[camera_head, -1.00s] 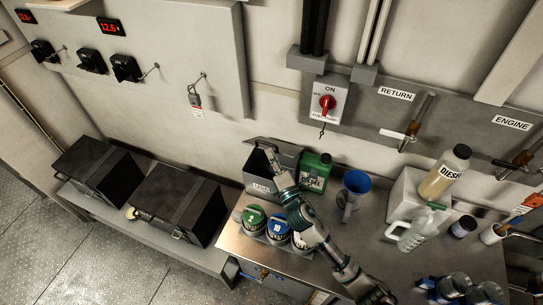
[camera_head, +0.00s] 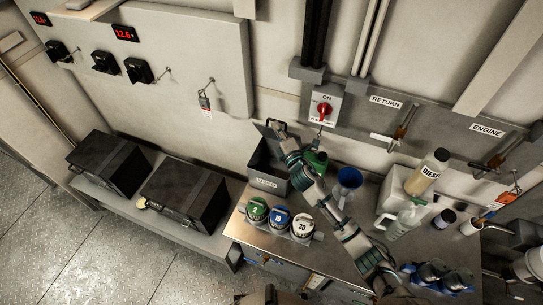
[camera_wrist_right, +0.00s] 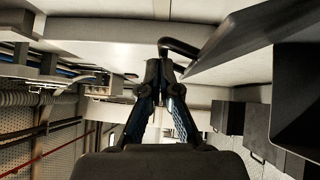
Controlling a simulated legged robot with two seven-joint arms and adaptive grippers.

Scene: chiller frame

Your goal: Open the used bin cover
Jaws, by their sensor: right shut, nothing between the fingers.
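The used bin (camera_head: 268,178) is a dark grey box at the back of the metal bench, against the wall. Its inside shows from above. Its cover (camera_head: 263,131) is raised and tilted at the back, partly hidden behind my right gripper (camera_head: 276,128). The right gripper is shut with nothing held, its tips close to the cover. In the right wrist view the shut fingers (camera_wrist_right: 166,66) are beside a black bent handle (camera_wrist_right: 181,47) on the dark cover plate (camera_wrist_right: 238,36); I cannot tell if they touch. The bin (camera_wrist_right: 299,95) is at right. My left gripper is not in view.
Several round-lidded containers (camera_head: 280,219) stand in front of the bin. A green jug (camera_head: 316,161) and a blue funnel (camera_head: 347,180) are right of it, beside my right arm. A red switch (camera_head: 324,110) is on the wall above. Black boxes (camera_head: 184,194) stand at left.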

